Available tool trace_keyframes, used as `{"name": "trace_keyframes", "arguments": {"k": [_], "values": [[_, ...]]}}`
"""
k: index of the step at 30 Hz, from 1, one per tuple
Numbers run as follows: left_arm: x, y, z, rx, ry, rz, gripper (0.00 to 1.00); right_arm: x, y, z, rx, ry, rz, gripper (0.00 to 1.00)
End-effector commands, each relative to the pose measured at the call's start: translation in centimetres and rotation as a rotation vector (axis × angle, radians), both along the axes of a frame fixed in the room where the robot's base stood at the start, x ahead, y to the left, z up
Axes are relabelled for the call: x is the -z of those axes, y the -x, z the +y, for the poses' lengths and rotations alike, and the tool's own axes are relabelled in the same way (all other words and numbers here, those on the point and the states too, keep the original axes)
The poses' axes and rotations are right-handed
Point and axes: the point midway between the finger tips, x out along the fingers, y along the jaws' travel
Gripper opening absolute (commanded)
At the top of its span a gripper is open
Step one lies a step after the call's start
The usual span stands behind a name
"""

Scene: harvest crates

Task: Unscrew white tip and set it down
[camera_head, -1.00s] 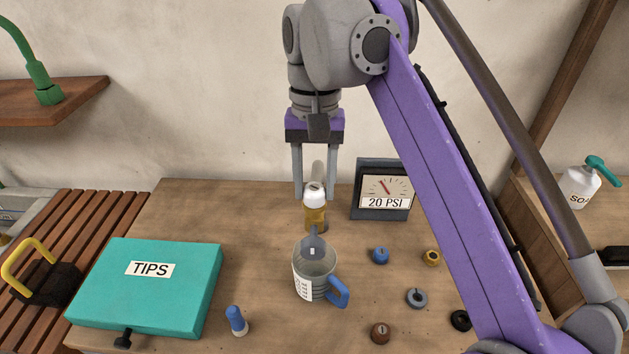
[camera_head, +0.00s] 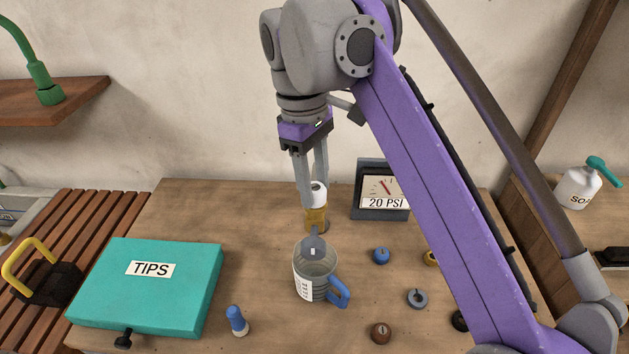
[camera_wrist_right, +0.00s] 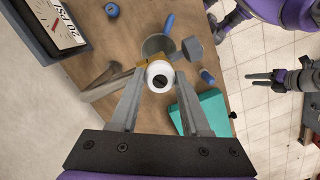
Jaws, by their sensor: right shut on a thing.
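The white tip (camera_head: 318,195) sits upright on top of an amber nozzle body (camera_head: 316,218) behind the clear jug on the bench. My right gripper (camera_head: 314,196) comes down from above and is shut on the white tip, one finger on each side. In the right wrist view, the tip's round face with a dark slot (camera_wrist_right: 159,78) shows between the fingertips, with amber just beyond it. Whether the tip has come off the body cannot be told. My left gripper (camera_wrist_right: 262,79) shows only in the right wrist view, at the right, empty, its fingers apart.
The jug (camera_head: 316,275) with a blue handle stands close in front. A gauge reading 20 PSI (camera_head: 382,190) stands at the right. A blue tip (camera_head: 381,256), a grey tip (camera_head: 417,298) and a brown one (camera_head: 381,333) lie right. A teal TIPS case (camera_head: 150,290) is left.

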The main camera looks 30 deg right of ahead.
Motion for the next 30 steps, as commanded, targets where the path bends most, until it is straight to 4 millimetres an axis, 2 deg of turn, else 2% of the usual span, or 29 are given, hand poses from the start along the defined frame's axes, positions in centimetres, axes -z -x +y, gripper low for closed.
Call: {"name": "trace_keyframes", "arguments": {"k": [2, 3, 6, 14, 17, 30], "values": [[0.0, 0.0, 0.0, 0.0, 0.0, 0.0, 0.5, 0.0, 0.0, -0.01, 0.001, 0.0, 0.0, 0.15], [0.0, 0.0, 0.0, 0.0, 0.0, 0.0, 0.5, 0.0, 0.0, -0.01, 0.002, 0.0, 0.0, 0.48], [0.0, 0.0, 0.0, 0.0, 0.0, 0.0, 0.5, 0.0, 0.0, -0.01, 0.003, 0.0, 0.0, 0.62], [0.0, 0.0, 0.0, 0.0, 0.0, 0.0, 0.5, 0.0, 0.0, -0.01, 0.009, 0.0, 0.0, 0.62], [0.0, 0.0, 0.0, 0.0, 0.0, 0.0, 0.5, 0.01, -0.02, -0.04, 0.086, -0.001, -0.001, 0.62], [0.0, 0.0, 0.0, 0.0, 0.0, 0.0, 0.5, 0.0, 0.0, -0.15, 0.837, -0.001, -0.001, 0.62]]}}
